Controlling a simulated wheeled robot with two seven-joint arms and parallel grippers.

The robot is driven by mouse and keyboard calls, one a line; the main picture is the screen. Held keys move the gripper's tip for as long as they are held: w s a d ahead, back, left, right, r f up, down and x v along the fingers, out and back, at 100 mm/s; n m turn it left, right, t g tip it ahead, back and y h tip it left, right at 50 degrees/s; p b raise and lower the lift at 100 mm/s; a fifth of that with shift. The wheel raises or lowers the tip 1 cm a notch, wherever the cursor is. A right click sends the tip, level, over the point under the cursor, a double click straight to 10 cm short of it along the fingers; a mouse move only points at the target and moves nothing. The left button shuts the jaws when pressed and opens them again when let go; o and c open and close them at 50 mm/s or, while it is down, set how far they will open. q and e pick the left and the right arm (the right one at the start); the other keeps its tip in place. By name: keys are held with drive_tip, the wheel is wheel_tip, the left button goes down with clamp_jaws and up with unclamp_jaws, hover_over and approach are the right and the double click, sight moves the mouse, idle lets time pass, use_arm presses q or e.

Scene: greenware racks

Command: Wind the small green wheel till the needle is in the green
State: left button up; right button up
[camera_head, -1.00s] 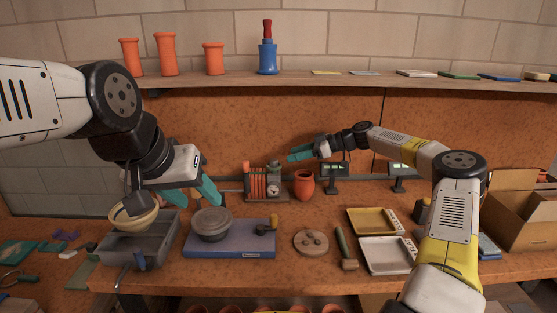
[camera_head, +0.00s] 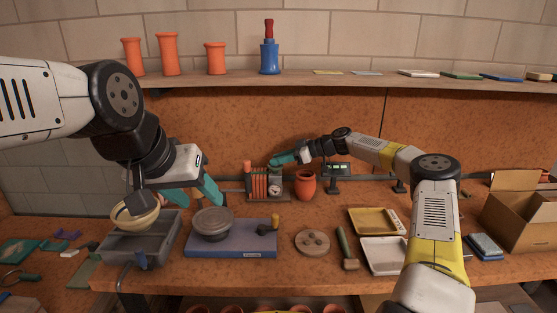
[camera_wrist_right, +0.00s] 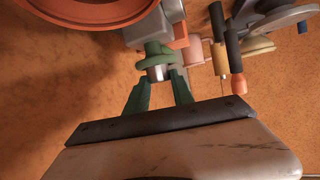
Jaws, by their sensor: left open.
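The small green wheel (camera_wrist_right: 155,56) shows in the right wrist view, with a silver hub (camera_wrist_right: 157,73) in front. It is on the machine with orange-red ribs (camera_head: 258,185), at the back of the bench. The machine's white dial (camera_head: 275,189) faces me, but its needle is too small to read. My right gripper (camera_head: 273,162) is at the top of the machine. In the right wrist view its green fingers (camera_wrist_right: 159,80) stand either side of the hub, tips at the wheel. Whether they press on it is unclear. My left gripper (camera_head: 195,199) is open and empty.
An orange-red vase (camera_head: 305,186) stands just right of the machine. A grey bin (camera_head: 112,246) with a cream bowl (camera_head: 137,222) lies near my left gripper, beside a blue board (camera_head: 232,246). A shelf (camera_head: 345,80) runs above the bench.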

clamp_jaws()
drive_tip(key=shift+s+m+t, duration=0.1)
drive_tip(key=shift+m+t, duration=0.2)
drive_tip(key=shift+t, duration=0.1)
drive_tip(key=m+t, duration=0.1)
drive_tip(key=m+t+h, duration=0.1)
drive_tip(key=shift+s+a+m+t+h, duration=0.1)
drive_tip(key=shift+s+m+t+h, duration=0.1)
drive_tip(key=shift+m+t+h, duration=0.15)
drive_tip(key=m+t, duration=0.1)
drive_tip(key=m+t+h, duration=0.2)
drive_tip(key=shift+s+a+h, duration=0.2)
drive_tip(key=shift+a+h, duration=0.05)
drive_tip(key=m+t+h, duration=0.1)
drive_tip(key=m, duration=0.1)
drive_tip(key=m+t+h, duration=0.1)
drive_tip(key=h, duration=0.1)
drive_tip(key=m+t+h, duration=0.1)
drive_tip(key=m+h, duration=0.1)
drive_tip(key=shift+s+a+r+m, duration=0.1)
drive_tip(key=shift+a+r+m, duration=0.05)
drive_tip(key=shift+a+m, duration=0.25)
drive_tip(key=shift+m+t+h, duration=0.35)
drive_tip(key=shift+m+h, duration=1.2)
drive_tip(key=shift+h, duration=0.55)
drive_tip(key=shift+m+h, duration=0.3)
